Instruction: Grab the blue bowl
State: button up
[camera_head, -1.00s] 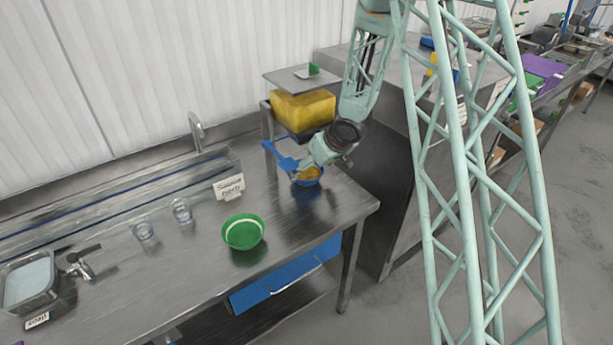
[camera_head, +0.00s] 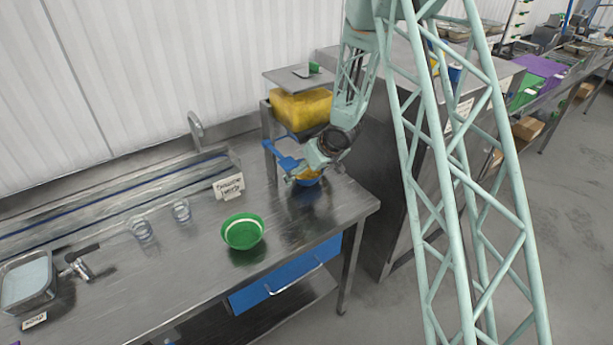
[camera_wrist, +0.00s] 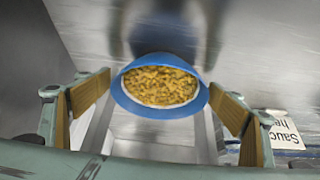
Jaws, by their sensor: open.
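The blue bowl (camera_wrist: 160,106) is filled with yellow-brown food pieces and shows in the middle of the wrist view, between my open fingers. In the head view the blue bowl (camera_head: 308,181) sits below the dispenser at the right end of the steel counter, partly hidden by my gripper. My gripper (camera_wrist: 167,112) is open, with one finger on each side of the bowl and a visible gap at each side. In the head view my gripper (camera_head: 303,174) is right at the bowl. I cannot tell how deep the bowl lies between the fingertips.
A dispenser with a yellow-filled container (camera_head: 302,108) and a blue lever (camera_head: 284,158) stands behind the bowl. A green bowl (camera_head: 243,231), a white sign (camera_head: 229,187) and two clear glasses (camera_head: 181,211) stand to the left. The counter's front right is clear.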

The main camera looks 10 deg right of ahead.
jog(key=shift+c, duration=0.5)
jog(key=c, duration=0.8)
jog(key=shift+c, duration=0.7)
jog(key=shift+r, duration=0.2)
